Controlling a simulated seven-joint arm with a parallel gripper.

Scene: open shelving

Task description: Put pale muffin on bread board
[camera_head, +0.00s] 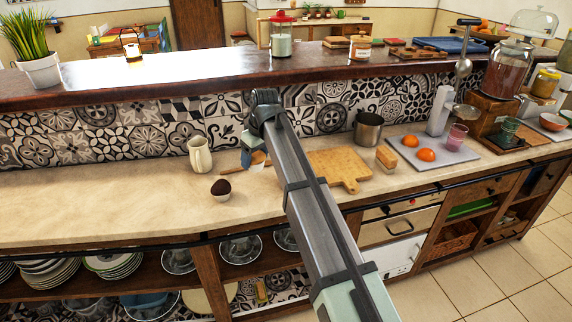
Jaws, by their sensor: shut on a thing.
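The pale muffin (258,161), with a tan top and a white cup, is low over the counter or on it, just left of the bread board; I cannot tell which. My gripper (253,149) points down at it and is shut on it, though the fingertips are small and partly hidden. The bread board (340,168) is a light wooden board with a handle, lying flat on the counter to the right of my arm. My arm hides its left edge. The visible part of the board is bare.
A dark muffin (220,189) in a white cup stands at the front left. A cream jug (200,155) stands behind it. A metal pot (368,129), a bread-like block (386,157) and a grey board (432,152) with oranges lie around the bread board. A raised ledge runs behind.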

